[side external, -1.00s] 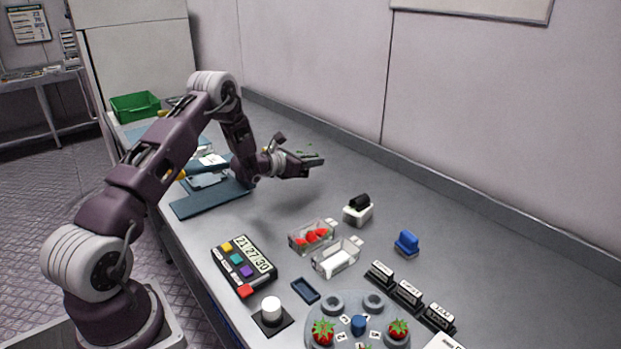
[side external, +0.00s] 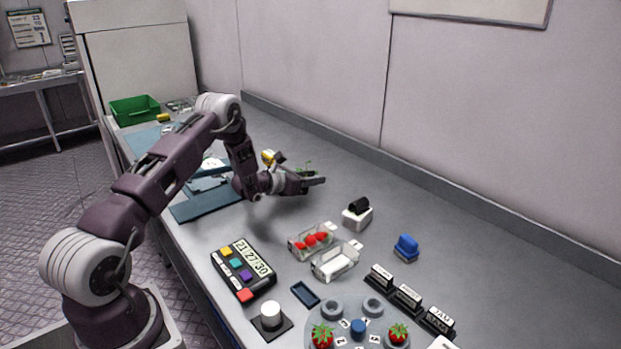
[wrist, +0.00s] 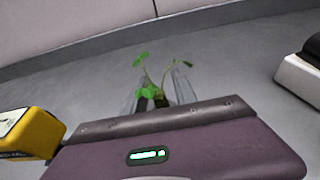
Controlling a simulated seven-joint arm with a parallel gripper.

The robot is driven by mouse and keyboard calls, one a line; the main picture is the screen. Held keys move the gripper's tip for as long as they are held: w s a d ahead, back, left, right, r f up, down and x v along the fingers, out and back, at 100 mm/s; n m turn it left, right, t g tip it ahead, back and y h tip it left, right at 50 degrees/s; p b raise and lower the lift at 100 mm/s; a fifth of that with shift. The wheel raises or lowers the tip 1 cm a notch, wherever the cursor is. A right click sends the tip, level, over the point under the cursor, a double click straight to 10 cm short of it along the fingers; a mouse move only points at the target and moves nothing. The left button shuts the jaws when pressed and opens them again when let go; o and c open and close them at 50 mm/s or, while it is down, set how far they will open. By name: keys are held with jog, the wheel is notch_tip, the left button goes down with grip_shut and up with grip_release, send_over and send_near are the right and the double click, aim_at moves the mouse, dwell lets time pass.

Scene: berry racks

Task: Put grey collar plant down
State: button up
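The plant has small green leaves on thin stems. It shows at my gripper in the side view (side external: 306,166) and between the fingers in the wrist view (wrist: 148,88). My gripper (side external: 318,181) is held out sideways above the grey bench, left of the berry boxes. In the wrist view, one pale finger of my gripper (wrist: 158,92) stands on each side of the plant's dark lower part, and the fingers appear closed on it. The grey collar cannot be made out; the gripper body hides the plant's lower end.
A clear box of red berries (side external: 312,238), another clear box (side external: 334,261) and a white block with a black top (side external: 357,213) stand right of my gripper. A round grey rack (side external: 347,306) is at the front. The bench along the back wall is clear.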

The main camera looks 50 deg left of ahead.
jog(key=v, duration=1.1)
jog(key=shift+s+r, duration=0.2)
jog(key=w+d+r+m+h, duration=0.2)
jog(key=d+r+m+h, duration=0.35)
jog(key=d+r, duration=0.4)
jog(key=s+d+r+m+g+h, duration=0.3)
jog(key=d+r+m, duration=0.2)
jog(key=d, duration=0.5)
jog(key=s+d+r+m+g+h, duration=0.35)
jog(key=d+r+m, duration=0.25)
jog(key=d, duration=0.3)
jog(key=s+d+r+m+g+y, duration=0.1)
jog(key=s+d+m+g, duration=0.2)
jog(key=s+d+m, duration=0.35)
jog(key=s+d+r+m+g+y, duration=0.1)
jog(key=s+d+m+g+y, duration=0.2)
jog(key=s, duration=0.7)
jog(key=s+a+f+m+t+y, duration=0.2)
jog(key=s+a+m+t+y, duration=0.1)
jog(key=s+a+m+y, duration=0.4)
jog(key=s+a+m, duration=0.1)
jog(key=s+m, duration=0.2)
jog(key=s, duration=0.1)
jog(key=shift+a, duration=0.2)
